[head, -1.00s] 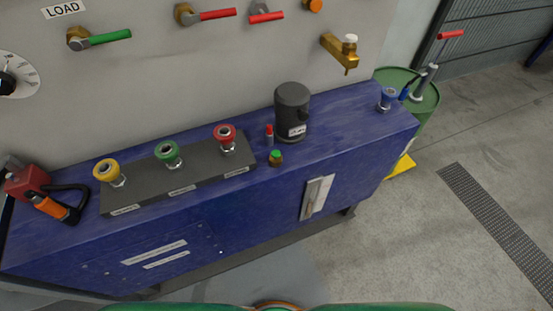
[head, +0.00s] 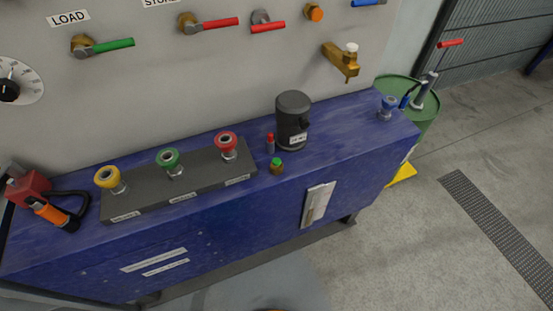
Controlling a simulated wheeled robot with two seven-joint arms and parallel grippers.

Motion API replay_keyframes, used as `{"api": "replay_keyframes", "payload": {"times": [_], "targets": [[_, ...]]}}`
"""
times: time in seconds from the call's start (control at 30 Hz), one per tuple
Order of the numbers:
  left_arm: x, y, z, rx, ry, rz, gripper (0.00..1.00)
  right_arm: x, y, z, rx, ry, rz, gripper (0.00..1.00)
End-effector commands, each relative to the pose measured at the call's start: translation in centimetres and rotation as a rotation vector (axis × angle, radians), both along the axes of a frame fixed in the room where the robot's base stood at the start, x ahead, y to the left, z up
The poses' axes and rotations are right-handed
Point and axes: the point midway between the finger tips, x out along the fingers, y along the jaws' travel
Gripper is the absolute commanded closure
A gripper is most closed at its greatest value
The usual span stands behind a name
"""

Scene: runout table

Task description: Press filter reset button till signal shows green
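A dark grey filter canister (head: 293,120) with a small white label stands on the blue cabinet top (head: 350,122), right of centre. Beside it on the left is a small upright grey piece with a red top (head: 270,143). In front of that is a small brass-coloured piece with a green top (head: 277,166). The canister's label is too small to read, and I cannot tell for sure which small piece is the button and which the signal. Neither of my grippers is in view.
A dark block (head: 180,183) carries yellow, green and red knobs. A red padlock-like item with an orange handle (head: 50,212) lies at the left. Lever valves (head: 205,23) and a brass tap (head: 342,62) project from the wall above. A blue-topped fitting (head: 388,107) stands at the right end.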

Motion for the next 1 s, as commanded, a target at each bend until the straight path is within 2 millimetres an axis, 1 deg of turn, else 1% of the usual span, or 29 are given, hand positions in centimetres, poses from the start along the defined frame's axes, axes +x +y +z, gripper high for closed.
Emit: {"api": "replay_keyframes", "payload": {"times": [0.03, 0.07, 0.1, 0.13, 1.0], "targets": [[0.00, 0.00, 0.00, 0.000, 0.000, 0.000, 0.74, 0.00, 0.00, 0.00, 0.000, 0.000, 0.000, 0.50], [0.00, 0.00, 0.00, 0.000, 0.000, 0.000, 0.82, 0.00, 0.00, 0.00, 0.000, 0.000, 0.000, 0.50], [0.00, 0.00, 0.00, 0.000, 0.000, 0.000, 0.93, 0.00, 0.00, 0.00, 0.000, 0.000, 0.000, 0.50], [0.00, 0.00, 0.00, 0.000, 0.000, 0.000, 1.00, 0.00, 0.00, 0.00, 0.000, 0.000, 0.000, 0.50], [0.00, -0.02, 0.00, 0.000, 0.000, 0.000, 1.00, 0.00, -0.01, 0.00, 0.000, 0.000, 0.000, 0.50]]}}
